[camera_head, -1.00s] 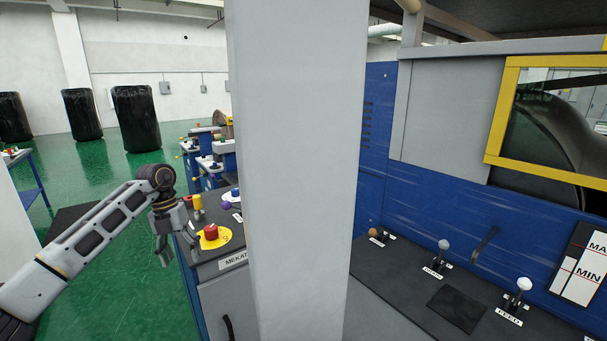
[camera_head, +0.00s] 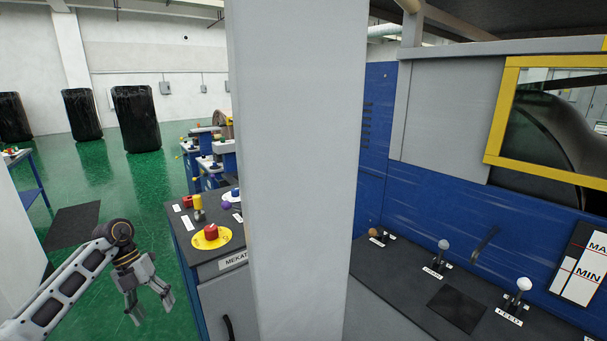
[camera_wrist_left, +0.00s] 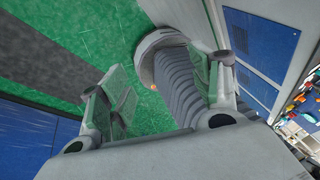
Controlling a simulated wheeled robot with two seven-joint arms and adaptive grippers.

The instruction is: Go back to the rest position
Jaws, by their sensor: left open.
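My left gripper (camera_head: 150,303) is at the lower left of the head view, over the green floor. Its fingers point down and are apart, with nothing between them. It is to the left of the control panel and apart from it. In the left wrist view the two fingers (camera_wrist_left: 165,95) are spread, with green floor and a grey ribbed part behind them. My right gripper does not show in the head view.
A control panel (camera_head: 185,231) with a red button on a yellow disc (camera_head: 211,237) stands right of my left gripper. A grey pillar (camera_head: 295,180) blocks the middle. Levers, such as the white-knobbed one (camera_head: 524,284), line the right-hand console. Black wrapped rolls (camera_head: 136,118) stand far back.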

